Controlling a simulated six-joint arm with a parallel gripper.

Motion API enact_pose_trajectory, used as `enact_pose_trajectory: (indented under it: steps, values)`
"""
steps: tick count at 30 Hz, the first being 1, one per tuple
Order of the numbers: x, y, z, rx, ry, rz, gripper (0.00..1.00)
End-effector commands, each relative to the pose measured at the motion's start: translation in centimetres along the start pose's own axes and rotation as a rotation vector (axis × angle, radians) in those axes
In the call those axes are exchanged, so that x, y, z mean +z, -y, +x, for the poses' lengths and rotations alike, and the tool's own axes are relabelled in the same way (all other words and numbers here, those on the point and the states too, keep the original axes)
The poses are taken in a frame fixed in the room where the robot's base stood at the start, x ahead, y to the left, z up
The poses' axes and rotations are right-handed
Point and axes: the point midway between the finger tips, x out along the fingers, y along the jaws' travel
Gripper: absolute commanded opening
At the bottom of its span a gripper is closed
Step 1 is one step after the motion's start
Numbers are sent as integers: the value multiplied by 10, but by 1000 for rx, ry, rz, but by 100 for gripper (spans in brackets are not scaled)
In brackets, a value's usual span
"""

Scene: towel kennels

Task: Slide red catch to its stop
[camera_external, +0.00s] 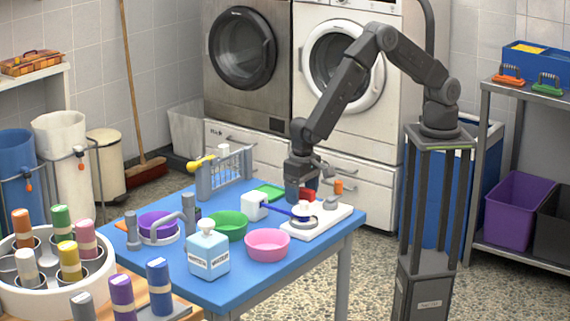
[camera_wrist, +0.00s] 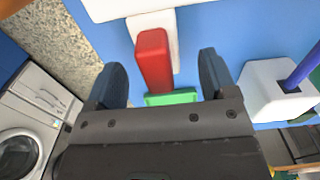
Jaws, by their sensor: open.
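The red catch (camera_wrist: 153,58) is an upright-looking red block in the wrist view, between my two fingers and in front of a white strip. It also shows in the external view (camera_external: 307,195), close beside the gripper and partly covered by it. My gripper (camera_wrist: 162,76) is open, with one finger on each side of the catch and visible gaps on both sides. In the external view my gripper (camera_external: 299,190) points down over the right part of the blue table. A green piece (camera_wrist: 172,97) shows at the near end of the catch. The catch's stop cannot be made out.
A white board (camera_external: 326,221) lies under the catch area with round grey-white parts on it. A white box (camera_external: 254,207) with a blue rod stands to its left. Pink (camera_external: 267,246) and green (camera_external: 229,226) bowls and a bottle (camera_external: 208,252) stand nearer the front.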

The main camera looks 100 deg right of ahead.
Motion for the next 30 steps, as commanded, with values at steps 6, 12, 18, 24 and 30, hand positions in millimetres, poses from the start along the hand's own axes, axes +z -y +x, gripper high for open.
enact_pose_trajectory:
  steps: [6, 12, 18, 24, 30]
  values:
    - [0, 0, 0, 0, 0, 0, 89]
    - [0, 0, -3, -1, 0, 0, 89]
    - [0, 0, -18, -2, 0, 0, 89]
    - [0, 0, -33, -2, 0, 0, 89]
    - [0, 0, -48, -2, 0, 0, 89]
